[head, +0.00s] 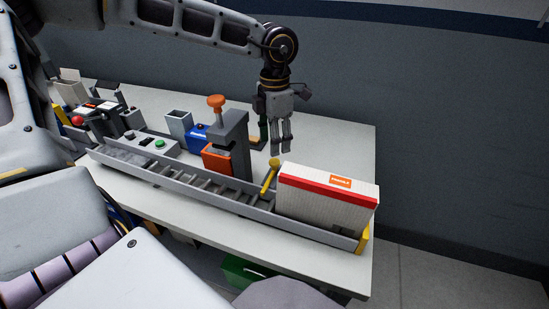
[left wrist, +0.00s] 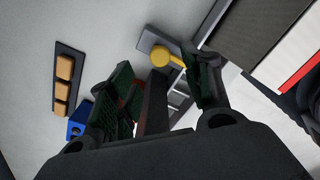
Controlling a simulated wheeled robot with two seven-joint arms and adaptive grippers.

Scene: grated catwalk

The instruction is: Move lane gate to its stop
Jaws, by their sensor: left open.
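The lane gate is a yellow lever with a round knob (head: 270,177), standing slightly tilted across the grey roller lane (head: 225,200), just left of the white box. My left gripper (head: 285,148) hangs from above, pointing down, just behind and above the knob. In the left wrist view the yellow knob (left wrist: 162,56) shows beyond the open fingers (left wrist: 158,95), near the right-hand finger. Nothing is seen held. Whether a finger touches the knob cannot be told. My right gripper is not in view.
A white box with a red stripe (head: 325,200) stands at the lane's right end, by a yellow end piece (head: 363,238). A grey press with an orange knob (head: 228,140) stands left of the gripper. Blue and orange bins are beside it. The table's back right is clear.

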